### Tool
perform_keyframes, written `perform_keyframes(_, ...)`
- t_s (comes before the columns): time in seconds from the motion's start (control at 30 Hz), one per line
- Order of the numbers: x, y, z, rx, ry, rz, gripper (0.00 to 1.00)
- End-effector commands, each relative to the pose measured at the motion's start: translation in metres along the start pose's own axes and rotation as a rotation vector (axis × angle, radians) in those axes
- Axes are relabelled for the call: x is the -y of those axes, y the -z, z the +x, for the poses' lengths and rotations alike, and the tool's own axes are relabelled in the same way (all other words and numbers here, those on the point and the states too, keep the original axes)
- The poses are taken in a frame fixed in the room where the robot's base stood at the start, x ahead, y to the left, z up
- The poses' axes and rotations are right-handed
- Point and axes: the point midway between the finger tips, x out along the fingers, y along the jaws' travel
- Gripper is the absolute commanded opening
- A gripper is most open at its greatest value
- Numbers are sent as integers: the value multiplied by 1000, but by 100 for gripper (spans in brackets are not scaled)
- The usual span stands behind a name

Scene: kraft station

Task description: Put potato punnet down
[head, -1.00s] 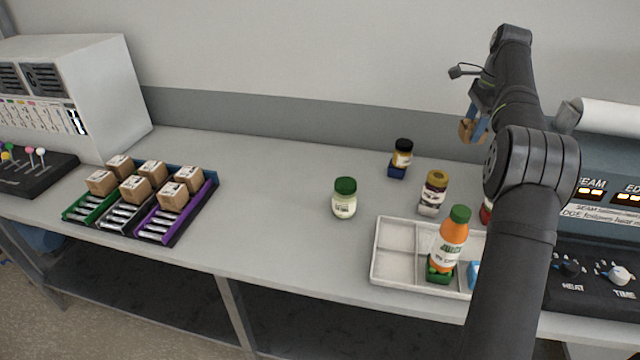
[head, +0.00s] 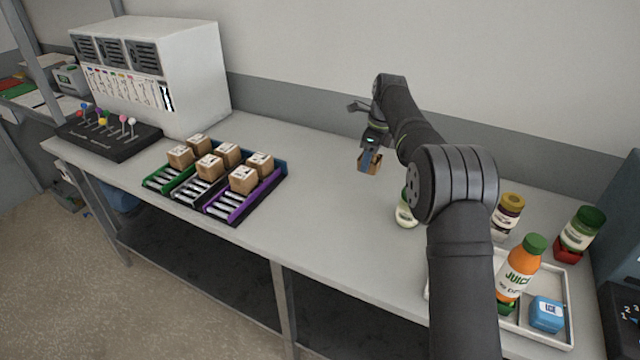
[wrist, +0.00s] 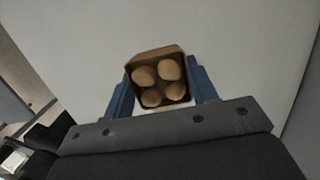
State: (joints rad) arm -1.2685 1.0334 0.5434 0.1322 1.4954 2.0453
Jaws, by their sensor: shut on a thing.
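The potato punnet (wrist: 160,58) is a small brown kraft box holding several round tan potatoes. It is between the blue fingers of my gripper (wrist: 161,98) in the wrist view. In the head view my gripper (head: 371,160) is shut on the punnet (head: 369,165) and appears to hold it above the back middle of the grey table (head: 310,165). The exact height of the punnet above the table is hard to judge.
Coloured roller lanes (head: 216,199) with several kraft boxes stand left of my gripper. A white tray (head: 568,318) with a juice bottle (head: 520,270) and a blue block (head: 547,313) is at right. Jars (head: 507,214) stand nearby. The table between lanes and arm is clear.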

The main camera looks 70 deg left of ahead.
Motion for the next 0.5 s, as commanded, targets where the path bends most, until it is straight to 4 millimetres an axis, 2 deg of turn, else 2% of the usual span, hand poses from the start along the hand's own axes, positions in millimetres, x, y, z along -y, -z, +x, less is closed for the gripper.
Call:
perform_keyframes(0.1,-4,-6,14,-1,-2,4,27)
perform_keyframes(0.3,-5,-2,46,0,-1,5,27)
perform_keyframes(0.5,-4,1,61,0,0,4,27)
